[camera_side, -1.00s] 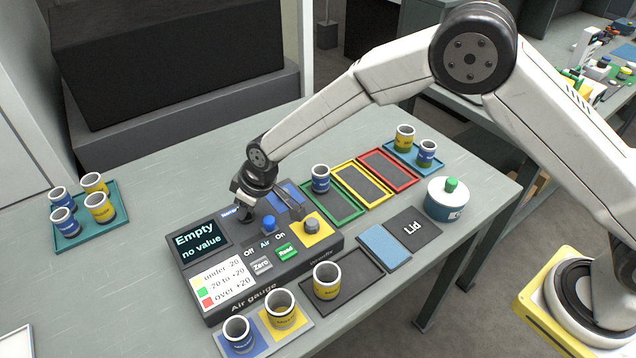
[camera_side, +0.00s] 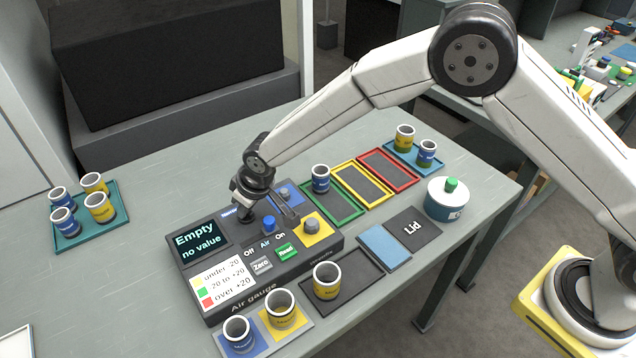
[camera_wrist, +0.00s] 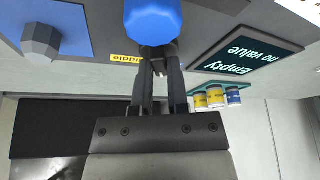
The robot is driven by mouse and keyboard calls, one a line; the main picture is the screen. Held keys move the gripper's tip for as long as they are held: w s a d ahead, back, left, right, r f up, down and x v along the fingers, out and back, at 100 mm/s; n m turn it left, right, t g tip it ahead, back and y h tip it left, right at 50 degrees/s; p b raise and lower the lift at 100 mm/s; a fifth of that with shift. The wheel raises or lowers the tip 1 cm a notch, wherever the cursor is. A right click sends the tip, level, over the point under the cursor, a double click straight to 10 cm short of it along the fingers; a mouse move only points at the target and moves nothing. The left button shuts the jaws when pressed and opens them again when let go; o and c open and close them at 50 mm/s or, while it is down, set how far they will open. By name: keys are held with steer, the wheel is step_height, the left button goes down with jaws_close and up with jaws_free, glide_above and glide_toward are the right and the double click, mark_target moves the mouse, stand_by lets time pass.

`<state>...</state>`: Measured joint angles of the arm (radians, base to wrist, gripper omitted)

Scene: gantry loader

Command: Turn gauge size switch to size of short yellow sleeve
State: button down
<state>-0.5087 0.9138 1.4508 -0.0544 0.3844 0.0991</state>
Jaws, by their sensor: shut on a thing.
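The dark air gauge (camera_side: 213,300) has a screen reading "Empty no value". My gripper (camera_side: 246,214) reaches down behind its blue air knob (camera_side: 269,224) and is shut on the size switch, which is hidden. A blue label shows beside the fingers, and a yellow label reading "Middle" (camera_wrist: 126,59) shows in the wrist view. There the air knob (camera_wrist: 153,20) covers my fingertips. A yellow sleeve (camera_side: 326,281) stands upright on the dark pad in front of the gauge. Another yellow sleeve (camera_side: 281,309) stands on a yellow square. I cannot tell which is the short one.
A blue sleeve (camera_side: 238,335) stands at the front. A teal tray (camera_side: 75,240) with several sleeves is at left. Green, yellow and red framed trays (camera_side: 375,185) lie behind right. A grey knob (camera_side: 311,226) sits close to my gripper. A white-and-teal pot (camera_side: 445,205) stands right.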

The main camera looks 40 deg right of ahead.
steer(key=shift+a+m+h, duration=0.1)
steer(key=shift+m+h, duration=0.5)
steer(key=shift+m, duration=0.9)
steer(key=shift+a+m+h, duration=0.1)
steer(key=shift+m+h, duration=0.5)
steer(key=shift+m, duration=0.9)
steer(key=shift+m+g+h, duration=0.15)
steer(key=shift+m+h, duration=0.4)
steer(key=shift+m, duration=1)
steer(key=shift+m+g+h, duration=0.15)
steer(key=shift+m+h, duration=0.4)
steer(key=shift+m, duration=1)
steer(key=c, duration=0.6)
jaws_free()
steer(key=shift+a, duration=0.1)
steer(key=shift+v, duration=3.85)
